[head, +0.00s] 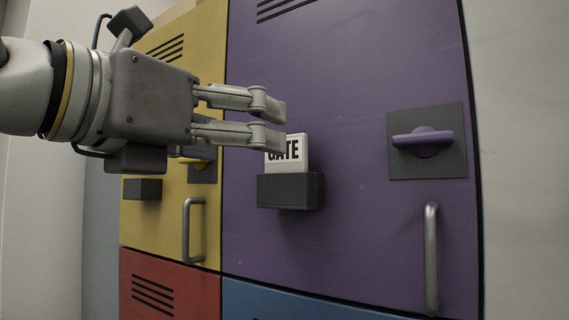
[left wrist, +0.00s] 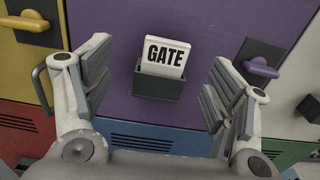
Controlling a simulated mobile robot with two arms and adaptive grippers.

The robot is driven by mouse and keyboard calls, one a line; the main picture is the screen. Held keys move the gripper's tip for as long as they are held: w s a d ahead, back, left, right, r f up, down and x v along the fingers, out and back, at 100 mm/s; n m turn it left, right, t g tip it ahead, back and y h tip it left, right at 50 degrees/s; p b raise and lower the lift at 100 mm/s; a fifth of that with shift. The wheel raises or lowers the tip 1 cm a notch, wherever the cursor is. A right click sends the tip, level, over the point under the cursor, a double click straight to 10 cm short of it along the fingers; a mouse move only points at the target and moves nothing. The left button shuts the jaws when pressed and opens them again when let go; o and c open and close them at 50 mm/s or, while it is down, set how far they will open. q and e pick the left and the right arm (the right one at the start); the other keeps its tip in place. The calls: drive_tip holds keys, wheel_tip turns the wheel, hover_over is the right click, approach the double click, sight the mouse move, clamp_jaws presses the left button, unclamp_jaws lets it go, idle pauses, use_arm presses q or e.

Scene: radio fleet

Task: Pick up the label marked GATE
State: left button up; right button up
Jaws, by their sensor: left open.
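The white GATE label (head: 287,153) stands upright in a dark holder (head: 289,191) on the purple locker door. My left gripper (head: 276,122) is in front of the door, and its lower finger covers the label's top edge in the head view. In the left wrist view, the label (left wrist: 165,57) shows whole above the holder's rim, between and beyond the two spread fingers of my left gripper (left wrist: 158,92). The fingers are open, empty and apart from the label. The label's bottom is hidden in the holder. My right gripper is not in view.
The purple door (head: 350,90) has a purple turn knob (head: 423,140) on a dark plate and a metal bar handle (head: 431,258) at its right. A yellow door (head: 150,225) with an empty dark holder (head: 142,189) is at the left. Red (head: 170,290) and blue (head: 290,302) doors are below.

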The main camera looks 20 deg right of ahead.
sight(288, 144)
use_arm(q)
drive_tip(key=p+x, duration=0.1)
drive_tip(key=x, duration=0.1)
drive_tip(key=p+x, duration=0.2)
drive_tip(key=x, duration=0.1)
drive_tip(key=p+x, duration=0.1)
drive_tip(key=x, duration=0.2)
drive_tip(key=shift+s+d, duration=0.25)
drive_tip(key=shift+d, duration=0.3)
drive_tip(key=shift+w+d+f, duration=0.1)
drive_tip(key=shift+d, duration=0.05)
drive_tip(key=shift+c, duration=0.6)
drive_tip(key=c, duration=0.9)
